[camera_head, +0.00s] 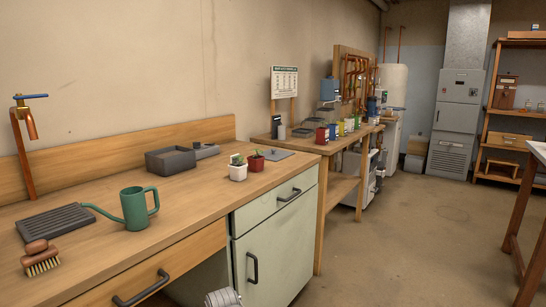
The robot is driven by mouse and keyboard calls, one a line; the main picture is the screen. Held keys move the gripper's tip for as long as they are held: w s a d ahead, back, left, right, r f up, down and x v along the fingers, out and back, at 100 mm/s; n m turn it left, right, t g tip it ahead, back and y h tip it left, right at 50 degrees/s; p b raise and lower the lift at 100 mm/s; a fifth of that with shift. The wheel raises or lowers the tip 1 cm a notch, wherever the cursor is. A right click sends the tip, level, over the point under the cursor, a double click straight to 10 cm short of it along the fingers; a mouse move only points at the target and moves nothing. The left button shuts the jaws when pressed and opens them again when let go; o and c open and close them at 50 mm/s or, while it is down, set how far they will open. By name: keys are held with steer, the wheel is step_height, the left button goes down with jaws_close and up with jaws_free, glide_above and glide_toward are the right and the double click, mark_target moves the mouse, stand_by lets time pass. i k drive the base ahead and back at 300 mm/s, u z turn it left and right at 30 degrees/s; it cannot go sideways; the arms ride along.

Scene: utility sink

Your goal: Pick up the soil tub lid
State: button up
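A dark grey rectangular tub (170,161) stands open on the wooden counter near the backboard. A low dark grey piece with a small raised part on top (206,151) lies just behind it to the right and looks like the tub's lid. A flat grey sheet (276,154) lies farther right near the counter's end; I cannot tell whether it is a lid. A silver-grey ribbed part (222,298) shows at the bottom edge and may be part of my arm. I see no gripper fingers.
Small white (237,172) and red (256,163) plant pots stand right of the tub. A green watering can (137,208), a ribbed dark tray (56,224) and a brush (40,260) are in front. A copper tap (25,130) rises at left. Floor at right is clear.

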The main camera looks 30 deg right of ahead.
mark_target(274, 155)
steer(key=z, duration=1.5)
steer(key=i, duration=0.7)
steer(key=u, duration=0.9)
